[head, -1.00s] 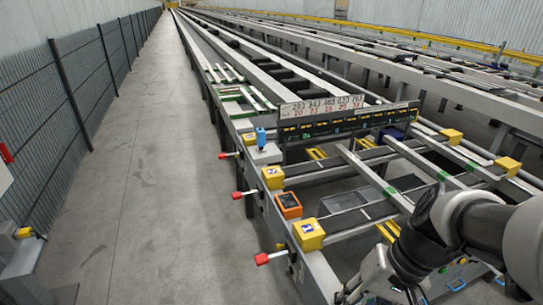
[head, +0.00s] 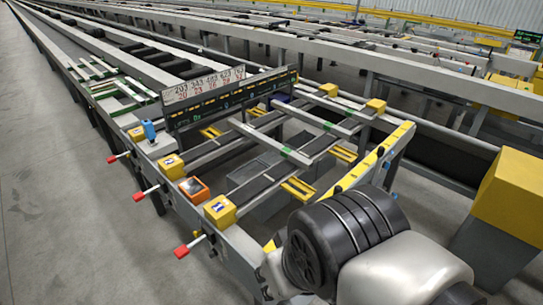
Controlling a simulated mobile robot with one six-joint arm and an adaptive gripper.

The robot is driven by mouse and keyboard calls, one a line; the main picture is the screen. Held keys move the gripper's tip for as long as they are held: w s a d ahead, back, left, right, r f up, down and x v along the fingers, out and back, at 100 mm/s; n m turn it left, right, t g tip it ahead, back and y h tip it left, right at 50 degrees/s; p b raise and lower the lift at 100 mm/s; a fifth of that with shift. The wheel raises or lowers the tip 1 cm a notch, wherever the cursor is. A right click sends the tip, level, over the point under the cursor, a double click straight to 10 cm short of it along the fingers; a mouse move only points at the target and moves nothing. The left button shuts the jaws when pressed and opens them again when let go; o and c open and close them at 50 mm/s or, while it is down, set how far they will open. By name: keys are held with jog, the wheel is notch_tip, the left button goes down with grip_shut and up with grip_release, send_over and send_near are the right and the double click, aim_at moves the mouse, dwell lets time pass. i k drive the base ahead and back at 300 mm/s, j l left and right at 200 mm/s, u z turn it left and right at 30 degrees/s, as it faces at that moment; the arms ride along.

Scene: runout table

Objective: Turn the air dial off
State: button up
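I cannot make out an air dial for certain in the head view. Along the near-left edge of the runout table (head: 238,262) are yellow boxes, the nearest one (head: 220,211) with a dark label on its face. An orange box with a dark face (head: 194,189) sits beside it, and a blue upright device (head: 149,130) stands farther back. My arm fills the bottom centre and right, its dark round joint toward the table's near end. My gripper is mostly hidden behind the arm or below the picture, so its fingers do not show clearly.
Red-tipped levers (head: 182,251) stick out to the left of the table. A numbered sign (head: 205,86) stands across it. A large yellow-topped block (head: 508,200) is at right. Grey floor (head: 60,220) at left is open.

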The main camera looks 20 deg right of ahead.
aim_at(386, 165)
jog(key=z, duration=1.7)
jog(key=i+l+u, duration=0.35)
jog(key=i, duration=0.45)
jog(key=i+l+u, duration=0.4)
jog(key=i+l, duration=0.3)
jog(key=i+l+u, duration=0.35)
jog(key=i+l, duration=0.25)
jog(key=l, duration=0.25)
